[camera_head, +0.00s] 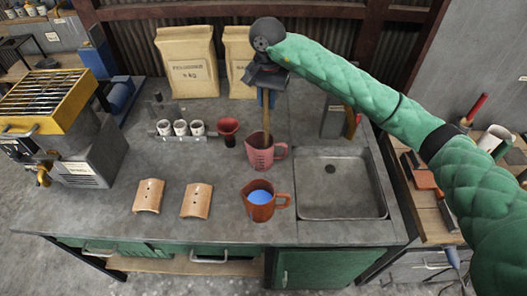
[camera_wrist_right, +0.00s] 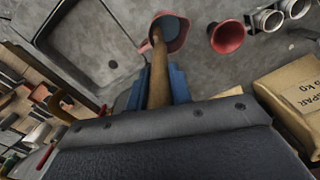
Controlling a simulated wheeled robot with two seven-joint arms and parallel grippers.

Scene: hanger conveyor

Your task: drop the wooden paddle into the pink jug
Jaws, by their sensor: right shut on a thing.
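The pink jug (camera_head: 258,160) stands upright on the grey worktop, left of the sink; it also shows at the top of the right wrist view (camera_wrist_right: 182,42). My right gripper (camera_head: 266,98) is above it, with blue fingers shut on the wooden paddle (camera_head: 266,122). The paddle points down and its lower end overlaps the jug's mouth. In the right wrist view the paddle (camera_wrist_right: 158,72) runs from between the fingers (camera_wrist_right: 158,90) to the jug's opening. I cannot tell how deep its end is. My left gripper is not in view.
An orange jug with blue contents (camera_head: 262,208) stands in front of the pink jug. A red funnel-like cup (camera_head: 228,130) is to its left, the sink (camera_head: 340,190) to its right. Paper sacks (camera_head: 188,65) stand behind. Two curved tan pieces (camera_head: 149,196) lie front left.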

